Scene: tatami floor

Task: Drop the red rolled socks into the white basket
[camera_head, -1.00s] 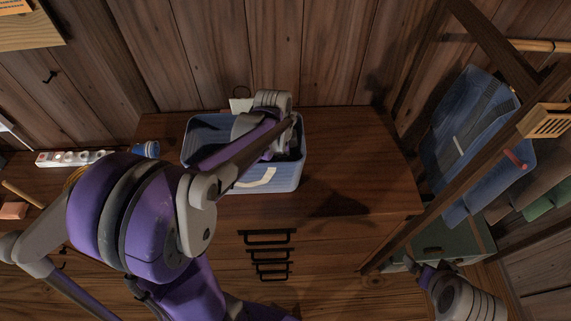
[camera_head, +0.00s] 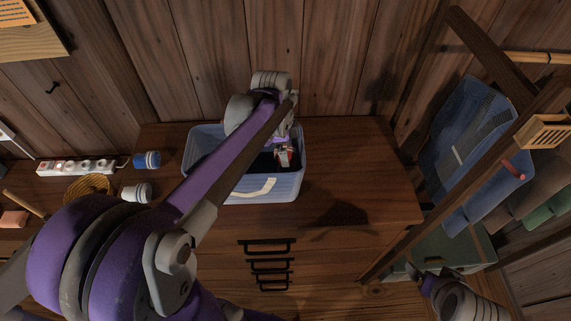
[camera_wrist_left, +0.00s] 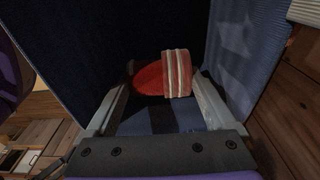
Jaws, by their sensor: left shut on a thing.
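The red rolled socks (camera_wrist_left: 165,75), with a white striped band, sit between the fingers of my left gripper (camera_wrist_left: 163,92) in the left wrist view. The gripper is shut on them. In the head view my left gripper (camera_head: 284,150) reaches down into an open bin, and a bit of the red and white socks (camera_head: 285,157) shows there. The bin (camera_head: 225,190) looks pale blue, with a white handle on its front, and stands on the wooden cabinet. Its dark inner walls (camera_wrist_left: 245,45) surround the gripper in the wrist view. My right gripper (camera_head: 418,272) is small and dark at lower right.
A power strip (camera_head: 75,167), a blue cup (camera_head: 147,160), a white cup (camera_head: 136,192) and a coil (camera_head: 88,187) lie left of the bin. The cabinet top (camera_head: 360,180) right of it is clear. A wooden rack with a blue bin (camera_head: 475,140) stands at right.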

